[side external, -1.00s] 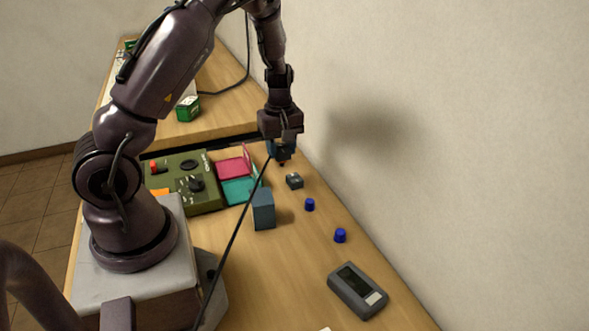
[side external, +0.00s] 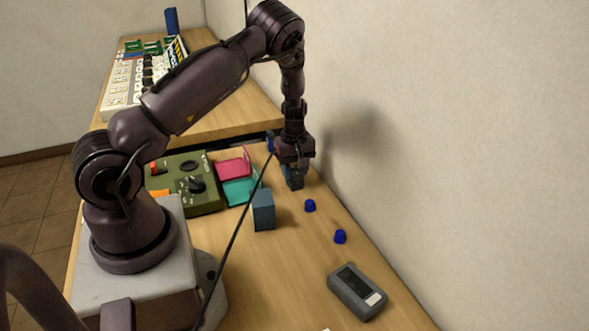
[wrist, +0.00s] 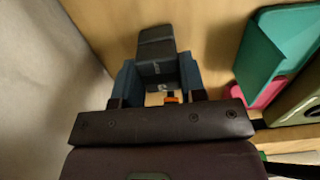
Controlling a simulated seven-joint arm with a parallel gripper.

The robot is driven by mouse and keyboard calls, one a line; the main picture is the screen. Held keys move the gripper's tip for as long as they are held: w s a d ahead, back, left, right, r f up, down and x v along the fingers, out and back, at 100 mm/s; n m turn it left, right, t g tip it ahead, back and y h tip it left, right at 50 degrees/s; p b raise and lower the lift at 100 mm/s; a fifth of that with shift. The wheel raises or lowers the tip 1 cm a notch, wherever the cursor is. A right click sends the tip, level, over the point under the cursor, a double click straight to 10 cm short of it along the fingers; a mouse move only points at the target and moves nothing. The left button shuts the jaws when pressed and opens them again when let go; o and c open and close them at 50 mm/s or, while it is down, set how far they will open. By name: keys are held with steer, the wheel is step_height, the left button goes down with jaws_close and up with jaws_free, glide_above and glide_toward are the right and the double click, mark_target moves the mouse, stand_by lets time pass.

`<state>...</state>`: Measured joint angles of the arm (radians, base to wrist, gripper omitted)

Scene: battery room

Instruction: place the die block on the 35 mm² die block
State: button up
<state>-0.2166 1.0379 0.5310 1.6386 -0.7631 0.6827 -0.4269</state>
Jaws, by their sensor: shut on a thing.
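My gripper (side external: 293,174) points down at the table near the wall, its blue fingers in the wrist view (wrist: 158,82) shut on a dark grey die block (wrist: 158,70). An orange patch and a pale patch show at the near end between the fingers. A second dark grey surface (wrist: 155,40) shows just beyond the held block in the wrist view and appears to be the 35 mm² die block. In the side view my fingers largely cover that spot, with dark block surface (side external: 295,184) at the fingertips. I cannot tell whether the two blocks touch.
A blue-grey box (side external: 263,211) stands left of my gripper. Two blue caps (side external: 310,205) and a grey meter (side external: 357,290) lie to the right and nearer. A green instrument (side external: 188,182), pink tray (side external: 233,169) and teal tray (side external: 240,191) sit left. The wall is close.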

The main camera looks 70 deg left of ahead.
steer(key=shift+f, duration=0.1)
steer(key=o, duration=1.1)
